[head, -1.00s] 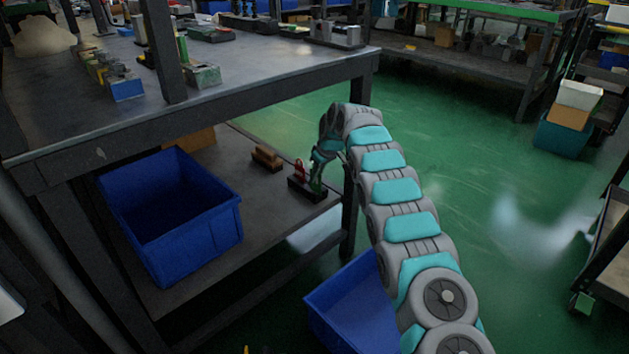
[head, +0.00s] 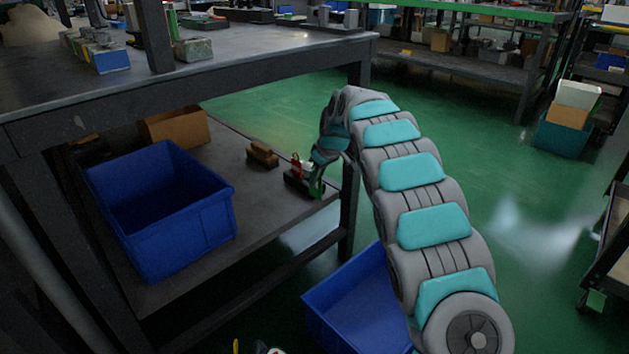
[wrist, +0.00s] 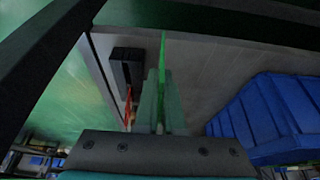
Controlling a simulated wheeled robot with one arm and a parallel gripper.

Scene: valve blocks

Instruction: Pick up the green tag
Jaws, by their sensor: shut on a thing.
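The green tag (wrist: 163,58) is a thin bright green piece. In the wrist view it stands between the fingers of my gripper (wrist: 160,88), which is shut on it. In the head view the tag (head: 317,188) shows below my gripper (head: 319,168), at the right end of a black block (head: 296,184) on the lower shelf. The block also shows in the wrist view (wrist: 127,68), left of the tag and apart from it in that picture. A red piece (head: 296,164) stands at the block. My fingers hide part of the tag.
The lower shelf (head: 235,172) also holds a brown block (head: 262,154), a blue bin (head: 190,235) and a cardboard box (head: 176,128). The tabletop edge (head: 200,102) is above, and a table leg (head: 348,205) stands close right of my gripper. Another blue bin (head: 350,310) is below.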

